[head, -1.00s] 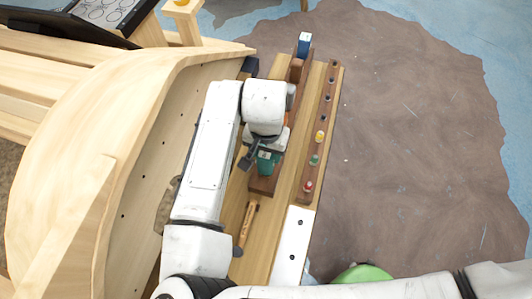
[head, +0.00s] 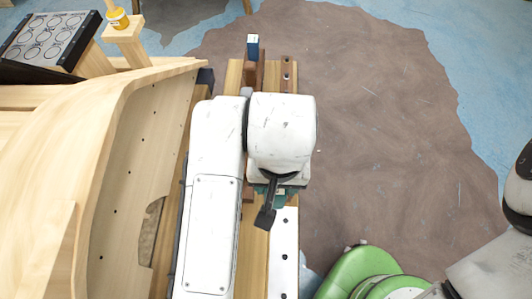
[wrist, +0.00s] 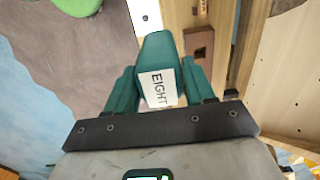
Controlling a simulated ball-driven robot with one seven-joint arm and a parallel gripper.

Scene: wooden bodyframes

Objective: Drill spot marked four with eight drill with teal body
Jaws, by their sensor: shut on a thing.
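The teal drill (wrist: 156,55) with a white EIGHT label is between the teal fingers of my gripper (wrist: 158,92) in the wrist view. My gripper is shut on it. In the head view, only a little teal (head: 288,194) shows beneath my white wrist; the rest is hidden by my arm. The drill appears apart from the brown wooden holder (wrist: 199,45), whose square socket looks empty. The wooden bodyframe (head: 130,160) stands left of my arm, with several small dark holes in its side. No mark reading four is legible in either view.
A blue block-like tool (head: 252,46) stands at the bench's far end. A brown peg strip (head: 286,75) and white plate (head: 284,250) line its right side. A green round object (head: 360,270) sits lower right. Brown floor (head: 390,130) at right is open.

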